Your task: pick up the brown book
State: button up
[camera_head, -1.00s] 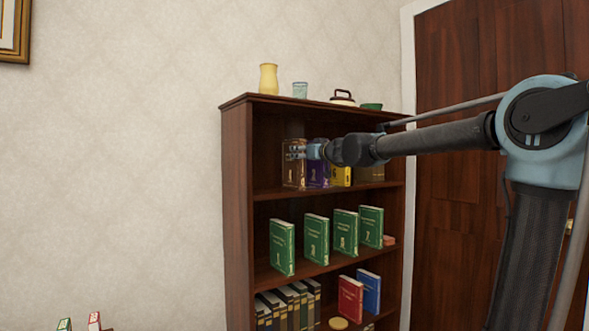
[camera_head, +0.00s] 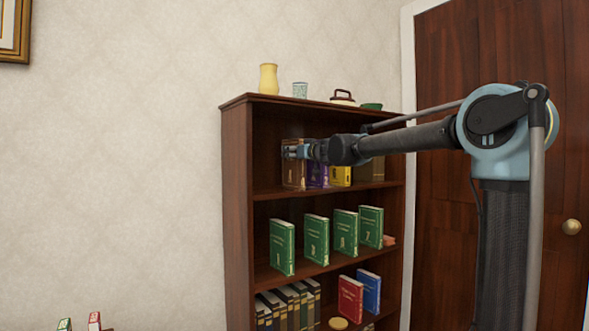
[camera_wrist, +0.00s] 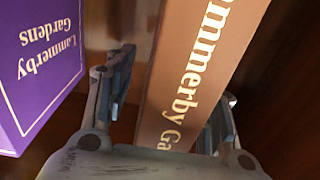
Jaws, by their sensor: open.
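The brown book (camera_head: 293,174) stands upright at the left end of the bookcase's top shelf. In the wrist view its lettered spine (camera_wrist: 188,75) runs down between the two fingers of my gripper (camera_wrist: 165,105). The fingers are apart, one on each side of the book, with a visible gap on the left side; the right finger is partly hidden behind the book. In the head view my gripper (camera_head: 292,151) is in front of the upper part of the brown book and hides some of it.
A purple book (camera_wrist: 40,65) stands close beside the brown one, also seen in the head view (camera_head: 317,175). A yellow book (camera_head: 341,176) is further right. The bookcase side wall (camera_head: 238,190) is left of the brown book. Several green books (camera_head: 283,247) stand one shelf below.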

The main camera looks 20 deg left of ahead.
jog(key=shift+c, duration=0.2)
grip_shut()
